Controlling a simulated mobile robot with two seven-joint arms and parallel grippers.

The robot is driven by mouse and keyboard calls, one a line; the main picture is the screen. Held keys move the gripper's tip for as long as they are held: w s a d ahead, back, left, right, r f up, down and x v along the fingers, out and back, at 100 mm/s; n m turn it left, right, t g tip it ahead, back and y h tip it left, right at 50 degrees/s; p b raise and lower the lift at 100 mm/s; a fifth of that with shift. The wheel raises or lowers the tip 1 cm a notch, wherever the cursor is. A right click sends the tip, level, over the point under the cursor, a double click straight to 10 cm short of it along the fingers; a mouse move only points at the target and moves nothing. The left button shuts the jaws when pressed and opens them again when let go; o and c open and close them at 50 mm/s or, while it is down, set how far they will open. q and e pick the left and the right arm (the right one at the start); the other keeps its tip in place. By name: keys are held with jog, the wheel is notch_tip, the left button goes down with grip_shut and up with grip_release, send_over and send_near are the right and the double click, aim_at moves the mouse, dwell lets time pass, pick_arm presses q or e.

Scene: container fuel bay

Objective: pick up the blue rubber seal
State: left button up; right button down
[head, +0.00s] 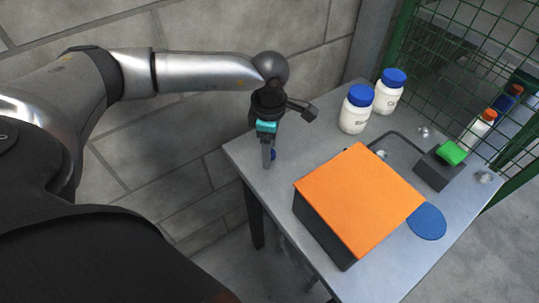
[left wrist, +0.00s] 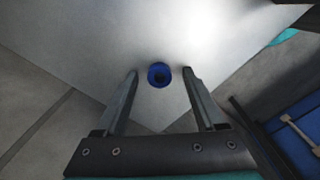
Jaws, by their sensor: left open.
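The blue rubber seal (left wrist: 159,75) is a small dark-blue ring lying on the grey metal table (left wrist: 110,50), near a corner. In the left wrist view it sits between the lines of the two fingers, just past their tips. In the head view only a bit of the seal (head: 273,155) shows beside the finger. My left gripper (head: 268,160) is open and empty and points down above the table's left corner. Its two fingers also show in the left wrist view (left wrist: 161,74), with the seal apart from both. My right gripper is not in view.
An orange-topped dark box (head: 360,198) stands mid-table, with a blue disc (head: 427,221) beside it. Two white bottles with blue caps (head: 356,109) stand at the back. A dark block with a green top (head: 440,164) is at the right, before a green mesh fence (head: 465,50). A block wall lies left.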

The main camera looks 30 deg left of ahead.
pick_arm(q)
jog(key=shift+r, duration=0.1)
grip_shut()
dwell(0.4)
